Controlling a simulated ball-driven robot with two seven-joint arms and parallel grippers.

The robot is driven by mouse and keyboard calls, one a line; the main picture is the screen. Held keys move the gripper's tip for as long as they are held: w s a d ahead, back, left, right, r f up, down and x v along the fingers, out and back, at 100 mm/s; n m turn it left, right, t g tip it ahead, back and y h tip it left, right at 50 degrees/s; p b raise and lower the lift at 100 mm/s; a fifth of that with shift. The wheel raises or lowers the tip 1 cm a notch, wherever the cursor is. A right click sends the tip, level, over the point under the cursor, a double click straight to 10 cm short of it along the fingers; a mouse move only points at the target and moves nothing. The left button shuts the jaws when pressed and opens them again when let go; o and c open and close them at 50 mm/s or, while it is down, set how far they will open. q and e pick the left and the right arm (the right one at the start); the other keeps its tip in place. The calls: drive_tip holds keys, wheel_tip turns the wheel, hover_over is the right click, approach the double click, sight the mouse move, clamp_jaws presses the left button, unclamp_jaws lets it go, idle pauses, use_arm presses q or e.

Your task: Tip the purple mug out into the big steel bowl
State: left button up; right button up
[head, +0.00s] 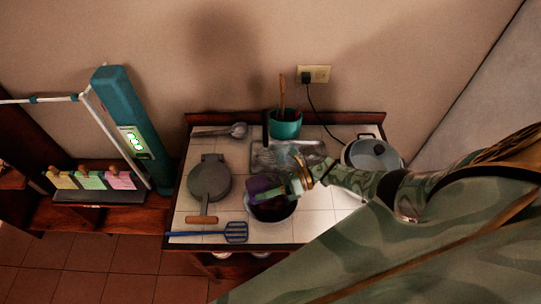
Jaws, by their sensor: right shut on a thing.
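The purple mug (259,186) is in my right gripper (292,183), which is shut on it. The mug is tilted, with its mouth hard to make out, and it is over the left part of the big steel bowl (286,212). The bowl stands near the front of the tiled counter, and the mug and gripper hide part of its rim. Dark contents show inside the bowl, too unclear to name. My right arm comes in from the right. My left gripper is not in view.
A round pan with a wooden handle (210,180) and a blue slotted spatula (236,232) lie left of the bowl. A lidded pot (371,155) is at the right.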

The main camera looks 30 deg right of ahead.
idle(0.4)
drive_tip(key=shift+d+f+y+b, duration=0.1)
drive_tip(key=shift+d+y+b, duration=0.15)
drive_tip(key=shift+b, duration=0.45)
drive_tip(key=shift+s+d+y+b, duration=0.1)
drive_tip(key=shift+d+y+b, duration=0.25)
drive_tip(key=shift+b, duration=0.6)
drive_tip(key=shift+r+b, duration=0.25)
drive_tip(key=shift+b, duration=0.1)
drive_tip(key=shift+s+d+y, duration=0.1)
drive_tip(key=shift+y, duration=0.2)
drive_tip(key=shift+d+r+t+y, duration=0.1)
drive_tip(key=shift+d+t+y, duration=0.35)
drive_tip(key=shift+y, duration=0.25)
drive_tip(key=shift+s, duration=0.15)
drive_tip(key=shift+d, duration=0.1)
